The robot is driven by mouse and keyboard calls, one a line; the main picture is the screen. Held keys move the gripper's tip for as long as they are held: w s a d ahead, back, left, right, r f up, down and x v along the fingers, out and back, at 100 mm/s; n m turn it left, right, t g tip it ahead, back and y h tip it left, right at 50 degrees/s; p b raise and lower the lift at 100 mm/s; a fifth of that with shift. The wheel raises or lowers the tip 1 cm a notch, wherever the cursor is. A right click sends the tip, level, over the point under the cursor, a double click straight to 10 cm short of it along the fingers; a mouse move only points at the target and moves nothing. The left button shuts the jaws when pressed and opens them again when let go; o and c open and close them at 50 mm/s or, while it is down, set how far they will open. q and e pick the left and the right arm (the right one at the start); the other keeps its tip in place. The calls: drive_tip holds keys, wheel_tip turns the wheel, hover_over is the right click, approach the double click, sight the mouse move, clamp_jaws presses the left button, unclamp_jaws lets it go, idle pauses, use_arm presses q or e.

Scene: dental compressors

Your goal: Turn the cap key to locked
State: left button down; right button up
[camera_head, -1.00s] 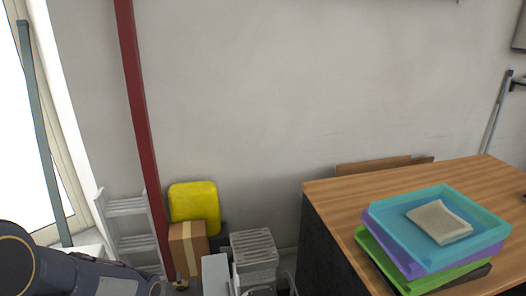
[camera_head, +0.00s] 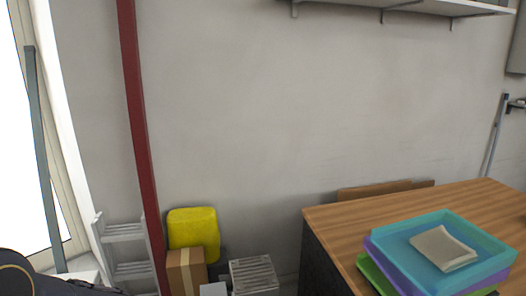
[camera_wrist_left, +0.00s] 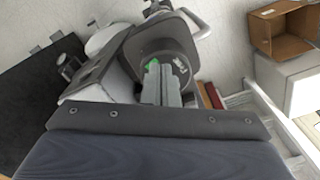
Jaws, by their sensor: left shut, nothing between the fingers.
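In the left wrist view my left gripper (camera_wrist_left: 160,80) is shut and empty. Its grey fingers reach up to a dark rounded unit (camera_wrist_left: 180,45) with a small light label. A small green patch (camera_wrist_left: 152,63) shows right at the fingertips; I cannot tell whether they touch it. I cannot make out the cap key or its setting, as the fingers cover that spot. In the head view only part of my left arm shows at the bottom left corner; neither gripper is visible there.
A wooden table (camera_head: 330,218) at the right carries stacked trays (camera_head: 400,235). A yellow case (camera_head: 193,232), a cardboard box (camera_head: 186,268) and a grey slatted crate (camera_head: 254,274) stand along the wall. A red post (camera_head: 135,110) rises at the left. A shelf (camera_head: 440,8) hangs above.

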use_arm(q)
drive_tip(key=shift+w+a, duration=0.35)
drive_tip(key=shift+a, duration=0.4)
idle(0.8)
drive_tip(key=shift+s+a, duration=0.15)
drive_tip(key=shift+s+a, duration=0.1)
drive_tip(key=shift+s, duration=0.1)
wheel_tip(320, 180, up, 6)
drive_tip(key=p, duration=0.4)
idle(0.3)
